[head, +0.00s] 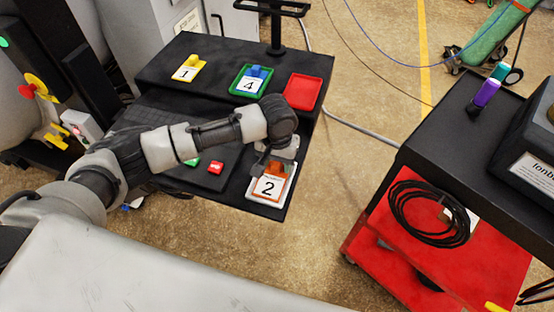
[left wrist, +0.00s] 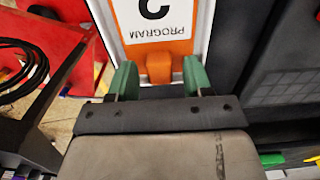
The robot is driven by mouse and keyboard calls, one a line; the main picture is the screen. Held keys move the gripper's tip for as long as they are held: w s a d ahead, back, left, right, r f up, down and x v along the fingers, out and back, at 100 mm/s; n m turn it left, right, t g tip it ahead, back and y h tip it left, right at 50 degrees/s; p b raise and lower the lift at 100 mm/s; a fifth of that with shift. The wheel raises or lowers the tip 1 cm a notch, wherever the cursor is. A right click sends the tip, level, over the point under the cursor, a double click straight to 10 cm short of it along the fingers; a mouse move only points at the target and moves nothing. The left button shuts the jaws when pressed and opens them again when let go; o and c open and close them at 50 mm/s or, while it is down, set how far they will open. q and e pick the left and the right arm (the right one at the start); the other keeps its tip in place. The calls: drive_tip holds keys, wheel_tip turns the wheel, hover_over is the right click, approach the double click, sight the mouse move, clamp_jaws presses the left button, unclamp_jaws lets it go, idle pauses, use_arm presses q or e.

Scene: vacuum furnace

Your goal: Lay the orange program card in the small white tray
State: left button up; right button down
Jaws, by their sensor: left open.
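The orange program card (head: 269,188), marked with a 2, lies in the small white tray (head: 291,188) at the front right of the black desk. In the left wrist view the card (left wrist: 155,22) shows its orange tab, with the white tray's rim along its sides. My left gripper (head: 268,168) is above the tab end of the card. Its green fingertips (left wrist: 160,78) are open, one on each side of the tab, with gaps between them and it. My right gripper is not in view.
A yellow card (head: 187,70) marked 1, a green tray (head: 233,82) with a blue-tabbed card marked 4, and an empty red tray (head: 303,92) stand on the raised back shelf. A red cart (head: 400,270) with coiled black cable stands at right, across open floor.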

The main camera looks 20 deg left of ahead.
use_arm(q)
wheel_tip(320, 180, up, 12)
drive_tip(key=b, duration=0.2)
drive_tip(key=shift+r, duration=0.15)
idle(0.6)
